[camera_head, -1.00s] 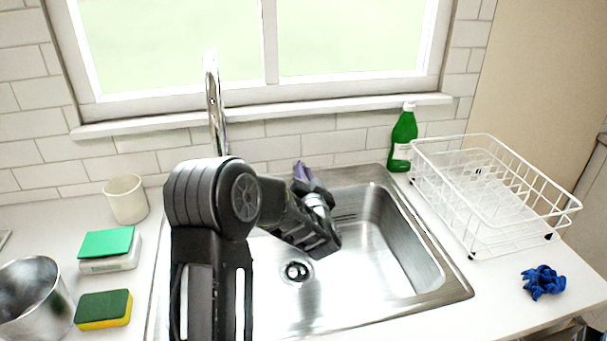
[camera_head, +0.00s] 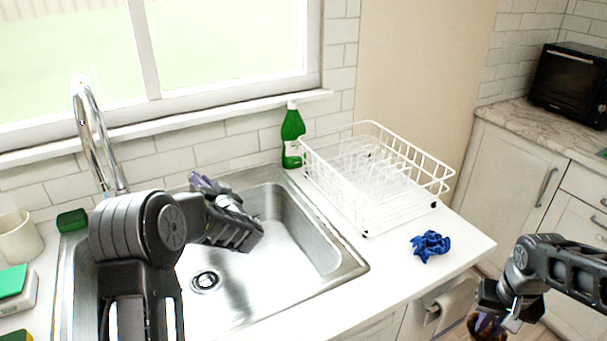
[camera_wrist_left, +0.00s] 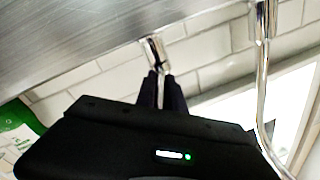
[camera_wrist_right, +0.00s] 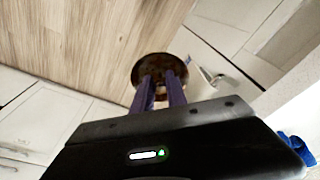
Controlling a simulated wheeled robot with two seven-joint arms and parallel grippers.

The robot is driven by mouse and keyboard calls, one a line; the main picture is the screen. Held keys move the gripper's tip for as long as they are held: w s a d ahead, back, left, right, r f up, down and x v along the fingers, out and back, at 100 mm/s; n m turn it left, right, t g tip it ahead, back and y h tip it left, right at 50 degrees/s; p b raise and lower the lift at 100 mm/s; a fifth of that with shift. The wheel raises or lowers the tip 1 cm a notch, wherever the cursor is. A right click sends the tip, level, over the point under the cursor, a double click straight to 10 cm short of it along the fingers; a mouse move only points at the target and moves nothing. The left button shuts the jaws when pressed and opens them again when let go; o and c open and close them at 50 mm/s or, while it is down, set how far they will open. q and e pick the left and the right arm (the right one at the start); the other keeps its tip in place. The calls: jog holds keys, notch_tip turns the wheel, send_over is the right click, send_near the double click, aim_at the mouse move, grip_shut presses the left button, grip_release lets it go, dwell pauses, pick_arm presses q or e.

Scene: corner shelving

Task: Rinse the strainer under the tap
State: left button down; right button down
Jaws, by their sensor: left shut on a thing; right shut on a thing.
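The chrome tap (camera_head: 97,140) rises behind the sink (camera_head: 300,235); its spout also shows in the left wrist view (camera_wrist_left: 262,60). My left gripper (camera_head: 197,181) is at the sink's back edge, right of the tap. In the left wrist view it is shut on a short chrome part (camera_wrist_left: 152,50), which looks like the tap's handle. My right gripper (camera_head: 490,308) is at the lower right, beyond the counter's edge. It is shut on a round, dark brownish bowl-like thing (camera_wrist_right: 152,72), seemingly the strainer, held over the floor. No water stream is visible.
A white dish rack (camera_head: 375,185) and a green bottle (camera_head: 292,140) stand right of the sink. A crumpled blue cloth (camera_head: 430,246) lies on the counter in front of the rack. A dark green sponge (camera_head: 72,220) and a cup (camera_head: 18,238) are at the left.

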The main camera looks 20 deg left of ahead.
pick_arm(q)
jog(key=c, duration=1.4)
grip_release()
jog(key=shift+c, duration=0.2)
